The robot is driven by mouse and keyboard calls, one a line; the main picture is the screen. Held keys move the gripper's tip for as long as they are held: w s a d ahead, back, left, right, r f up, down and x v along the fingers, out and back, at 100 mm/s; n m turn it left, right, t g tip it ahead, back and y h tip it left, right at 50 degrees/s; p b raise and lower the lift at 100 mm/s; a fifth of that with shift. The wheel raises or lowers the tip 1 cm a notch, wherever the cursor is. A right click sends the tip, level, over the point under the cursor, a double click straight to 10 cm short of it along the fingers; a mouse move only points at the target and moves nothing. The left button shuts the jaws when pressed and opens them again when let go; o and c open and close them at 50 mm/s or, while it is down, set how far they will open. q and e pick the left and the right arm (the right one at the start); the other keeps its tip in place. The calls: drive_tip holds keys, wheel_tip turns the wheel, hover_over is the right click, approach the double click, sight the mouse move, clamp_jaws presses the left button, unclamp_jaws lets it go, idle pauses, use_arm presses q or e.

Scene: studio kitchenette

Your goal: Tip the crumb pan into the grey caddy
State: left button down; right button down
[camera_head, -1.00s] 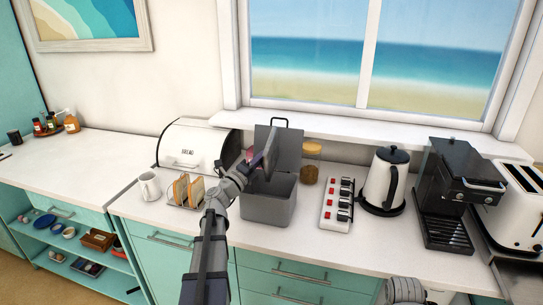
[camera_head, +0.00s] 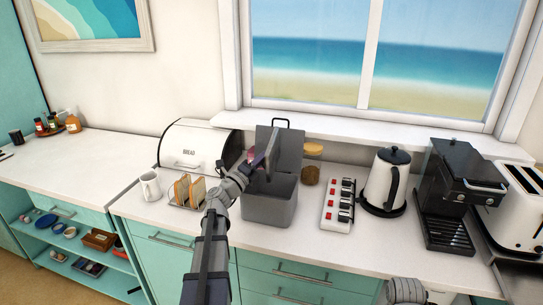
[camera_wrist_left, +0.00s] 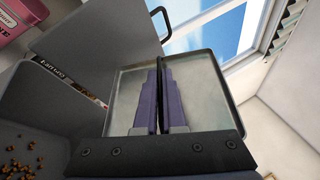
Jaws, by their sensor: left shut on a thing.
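The grey caddy (camera_head: 268,209) stands on the counter with its lid (camera_head: 289,146) raised at the back. The crumb pan (camera_head: 272,149) is tipped steeply on edge above the caddy's open top. In the left wrist view the pan (camera_wrist_left: 206,77) shows a bare metal face with a raised rim and no crumbs on it. My left gripper (camera_wrist_left: 160,95) is shut on the pan. Brown crumbs (camera_wrist_left: 22,168) lie on a grey surface at the lower left of that view, apparently inside the caddy.
A toast rack (camera_head: 187,190), mug (camera_head: 150,186) and bread bin (camera_head: 193,147) stand left of the caddy. A jar (camera_head: 310,174), switched power strip (camera_head: 339,205), kettle (camera_head: 385,182) and coffee machine (camera_head: 449,190) stand to the right. The counter front is clear.

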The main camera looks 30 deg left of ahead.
sight(277, 132)
use_arm(q)
drive_tip(key=r+m+g+p, duration=0.1)
drive_tip(key=m+p, duration=0.1)
drive_tip(key=p, duration=0.1)
drive_tip(key=d+r+m+g+p, duration=0.1)
drive_tip(key=r+m+p, duration=0.1)
drive_tip(key=p, duration=0.1)
drive_tip(key=w+d+r+m+g+p, duration=0.1)
drive_tip(key=m+p, duration=0.1)
drive_tip(key=p, duration=0.1)
drive_tip(key=shift+d+r+h+p, duration=0.25)
drive_tip(key=shift+r+h+p, duration=0.05)
drive_tip(key=shift+h+p, duration=0.1)
drive_tip(key=r+m+g+p, duration=0.1)
drive_tip(key=m+p, duration=0.2)
drive_tip(key=p, duration=0.1)
drive_tip(key=r+m+g+y+p, duration=0.1)
drive_tip(key=m+p, duration=0.2)
drive_tip(key=p, duration=0.1)
drive_tip(key=r+m+g+p, duration=0.2)
drive_tip(key=m+p, duration=0.1)
drive_tip(key=p, duration=0.1)
drive_tip(key=shift+s+d, duration=0.1)
drive_tip(key=shift+d, duration=0.15)
drive_tip(key=shift+r+m+y+p, duration=0.15)
drive_tip(key=shift+m+y+p, duration=0.15)
drive_tip(key=shift+m+p, duration=0.15)
drive_tip(key=shift+s, duration=0.1)
